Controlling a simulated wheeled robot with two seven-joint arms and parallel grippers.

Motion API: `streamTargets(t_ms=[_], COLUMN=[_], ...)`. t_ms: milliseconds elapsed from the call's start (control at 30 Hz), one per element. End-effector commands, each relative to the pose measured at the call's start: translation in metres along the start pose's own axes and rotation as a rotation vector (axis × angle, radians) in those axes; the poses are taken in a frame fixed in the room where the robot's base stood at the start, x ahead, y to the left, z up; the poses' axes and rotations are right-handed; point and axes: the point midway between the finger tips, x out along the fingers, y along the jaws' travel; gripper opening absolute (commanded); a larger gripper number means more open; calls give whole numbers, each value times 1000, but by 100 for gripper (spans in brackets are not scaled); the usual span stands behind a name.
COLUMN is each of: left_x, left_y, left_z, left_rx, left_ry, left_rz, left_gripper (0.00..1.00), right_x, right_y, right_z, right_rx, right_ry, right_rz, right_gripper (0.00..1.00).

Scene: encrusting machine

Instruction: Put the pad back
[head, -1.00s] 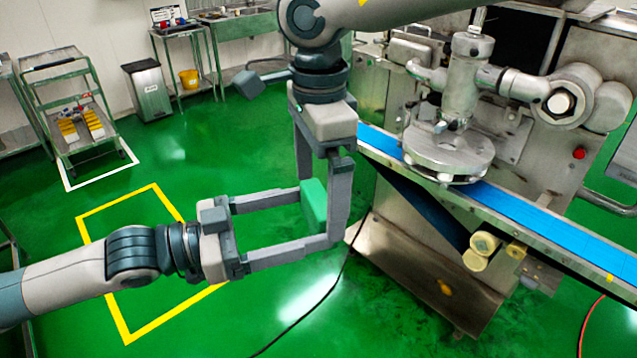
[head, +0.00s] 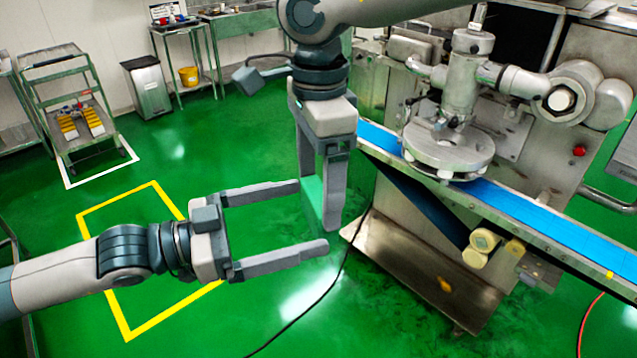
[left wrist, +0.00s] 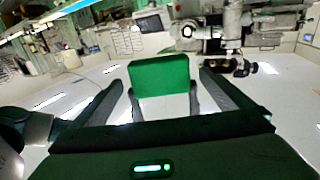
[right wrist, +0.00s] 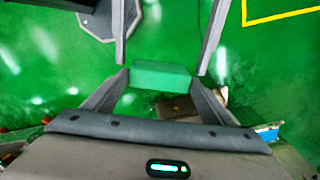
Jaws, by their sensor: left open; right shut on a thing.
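The green pad (head: 311,203) is held in the air, over the floor left of the machine. My right gripper (head: 318,190) reaches down from above and is shut on the pad. The pad sits between its fingers in the right wrist view (right wrist: 160,76); part of it is hidden by a finger in the head view. My left gripper (head: 311,217) comes in from the left and is open. Its fingers stand apart on either side of the pad, which shows between them in the left wrist view (left wrist: 160,76).
The encrusting machine (head: 450,110) with its blue conveyor belt (head: 520,212) stands close on the right. A cart (head: 75,110), a bin (head: 147,90) and a side table (head: 185,60) are at the back left. A yellow outline (head: 115,300) marks mostly free green floor.

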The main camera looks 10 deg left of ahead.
Motion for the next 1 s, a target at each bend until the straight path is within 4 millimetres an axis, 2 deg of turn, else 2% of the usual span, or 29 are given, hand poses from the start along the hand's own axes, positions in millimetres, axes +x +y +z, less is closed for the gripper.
streamTargets(t_ms=[700,1000], left_x=[-77,-99], left_y=[0,0], left_z=[1,2], left_rx=[0,-1], left_ry=[-6,-5], left_rz=[-2,-1], left_gripper=[99,99], right_x=[0,0], right_y=[0,0], right_z=[0,0], right_rx=[0,0], right_ry=[0,0], right_rz=[0,0], right_gripper=[56,56])
